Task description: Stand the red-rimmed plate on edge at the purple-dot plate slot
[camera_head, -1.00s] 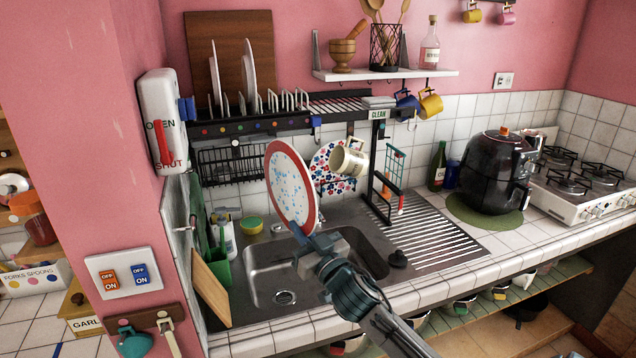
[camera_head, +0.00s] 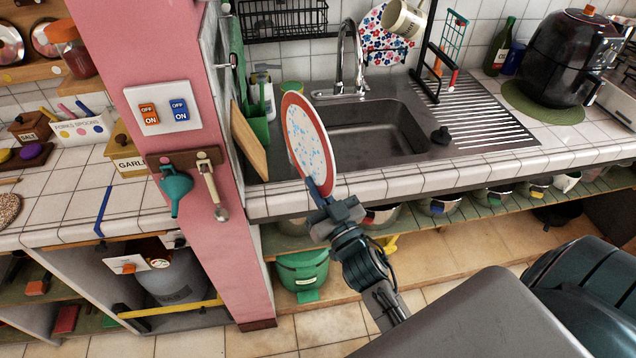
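The red-rimmed plate (camera_head: 308,141) is white with pale blue speckles. My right gripper (camera_head: 321,194) is shut on its lower edge and holds it on edge, slightly tilted, in front of the sink counter. The drying rack's upper shelf with the coloured dots, including the purple-dot slot, is out of view now. Only the rack's lower black wire basket (camera_head: 283,18) and its right-hand post (camera_head: 425,60) show. My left gripper is not in view.
The sink (camera_head: 372,128) with its tall tap (camera_head: 350,60) lies behind the plate. A wooden board (camera_head: 249,142) leans at the sink's left beside the pink wall post (camera_head: 130,60). A black air fryer (camera_head: 565,62) stands at right.

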